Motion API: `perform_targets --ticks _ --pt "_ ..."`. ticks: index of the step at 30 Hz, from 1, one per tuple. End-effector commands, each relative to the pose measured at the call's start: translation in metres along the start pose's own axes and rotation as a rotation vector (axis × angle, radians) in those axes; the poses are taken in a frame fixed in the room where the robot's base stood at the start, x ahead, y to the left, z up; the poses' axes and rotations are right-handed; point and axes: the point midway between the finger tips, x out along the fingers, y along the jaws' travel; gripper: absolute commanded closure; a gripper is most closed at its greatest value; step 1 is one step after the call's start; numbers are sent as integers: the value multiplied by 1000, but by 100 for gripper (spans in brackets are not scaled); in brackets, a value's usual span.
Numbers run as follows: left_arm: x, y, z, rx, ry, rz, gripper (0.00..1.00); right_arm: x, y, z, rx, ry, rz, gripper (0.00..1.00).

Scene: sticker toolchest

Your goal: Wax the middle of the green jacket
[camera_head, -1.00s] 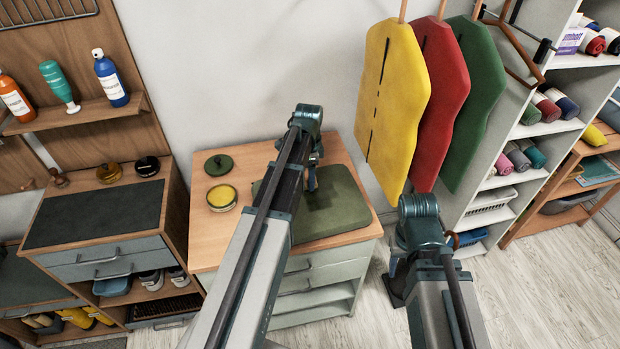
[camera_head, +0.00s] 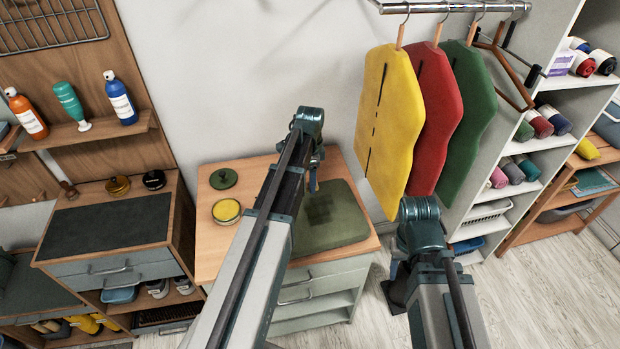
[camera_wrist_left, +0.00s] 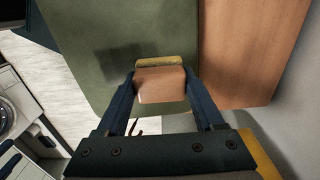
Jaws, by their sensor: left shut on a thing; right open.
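A folded green jacket (camera_head: 345,228) lies flat on the light wooden cabinet top, with a darker patch (camera_head: 319,208) on its upper face. It also shows in the left wrist view (camera_wrist_left: 105,75). My left gripper (camera_head: 312,186) is over the jacket's back left part, partly hidden by my arm. In the left wrist view it is shut on a wood-coloured block (camera_wrist_left: 161,86) with a yellow pad edge (camera_wrist_left: 160,62). I cannot tell whether the pad touches the cloth. An open tin of yellow wax (camera_head: 226,211) stands left of the jacket. My right gripper (camera_head: 396,293) is open and low, right of the cabinet.
The tin's green lid (camera_head: 223,178) lies behind it. Yellow (camera_head: 390,125), red (camera_head: 437,120) and green (camera_head: 473,120) garments hang from a rail at the back right. Shelves (camera_head: 500,225) stand right, a brown workbench (camera_head: 110,215) left. The floor (camera_head: 530,300) at the right is clear.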

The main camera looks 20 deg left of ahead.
Motion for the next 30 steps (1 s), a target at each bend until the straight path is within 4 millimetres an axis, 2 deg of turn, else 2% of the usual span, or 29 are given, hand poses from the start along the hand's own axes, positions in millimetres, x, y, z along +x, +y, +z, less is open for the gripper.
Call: perform_targets --ticks 8,19,30 --pt "-1 0 0 0 0 0 75 -1 0 0 0 0 0 50" --pt "-30 0 0 0 0 0 75 -30 3 2 0 0 0 50" --pt "-29 0 0 0 0 0 75 -29 3 2 0 0 0 50"
